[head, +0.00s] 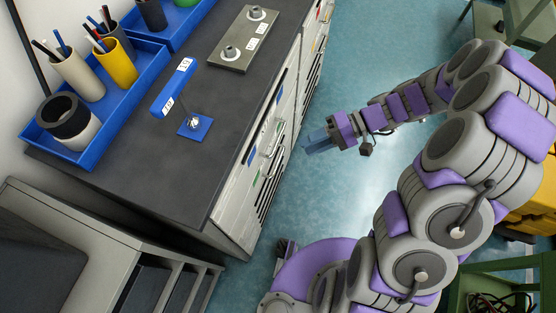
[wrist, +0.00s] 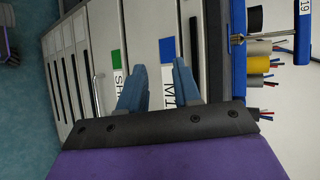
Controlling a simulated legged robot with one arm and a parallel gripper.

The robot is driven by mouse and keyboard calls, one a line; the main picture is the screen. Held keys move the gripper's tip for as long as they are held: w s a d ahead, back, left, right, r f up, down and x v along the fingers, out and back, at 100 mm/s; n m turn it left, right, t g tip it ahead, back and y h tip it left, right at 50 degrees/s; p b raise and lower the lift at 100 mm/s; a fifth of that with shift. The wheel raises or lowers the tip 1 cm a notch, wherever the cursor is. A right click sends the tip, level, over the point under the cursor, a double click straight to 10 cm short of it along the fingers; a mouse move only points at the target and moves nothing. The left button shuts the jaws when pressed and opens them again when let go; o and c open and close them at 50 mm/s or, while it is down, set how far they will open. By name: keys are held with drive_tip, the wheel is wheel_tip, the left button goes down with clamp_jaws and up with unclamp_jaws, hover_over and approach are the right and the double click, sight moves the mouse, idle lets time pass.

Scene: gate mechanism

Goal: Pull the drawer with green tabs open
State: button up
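The grey cabinet's drawer fronts show in the wrist view, turned sideways. A green tab (wrist: 115,57) sits on one front above a label starting "SH", partly hidden by a finger. A blue tab (wrist: 167,50) sits on a neighbouring front with another partly hidden label. A silver bar handle (wrist: 98,92) is left of the fingers. In the head view a small green tab (head: 257,181) shows on the near cabinet front. My gripper (head: 306,146) is apart from the cabinet, over the floor; its two blue fingers (wrist: 158,85) are spread with nothing between them. No drawer stands visibly out.
The dark countertop (head: 215,110) holds a blue tray (head: 100,135) of cups and pens, a blue lever (head: 172,88) on a stand, and a metal plate with two knobs (head: 243,40). A grey shelf unit (head: 145,250) stands at lower left. Blue floor (head: 345,185) is clear before the cabinet.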

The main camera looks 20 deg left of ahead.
sight(279, 161)
drive_tip(key=w+d+f+m+t+y+p, duration=0.1)
drive_tip(key=w+d+f+m+t+y, duration=0.15)
drive_tip(key=f, duration=0.65)
drive_tip(key=w+d+f+m+t+y, duration=0.1)
drive_tip(key=f+t, duration=0.2)
drive_tip(key=f, duration=0.7)
drive_tip(key=w+d+f+m+t+y+p, duration=0.1)
drive_tip(key=w+d+f+m+t, duration=0.1)
drive_tip(key=f, duration=0.7)
drive_tip(key=shift+n, duration=0.25)
drive_tip(key=b+x, duration=0.4)
drive_tip(key=x, duration=1.3)
drive_tip(key=shift+w+a+f, duration=0.1)
drive_tip(key=shift+f, duration=0.1)
clamp_jaws()
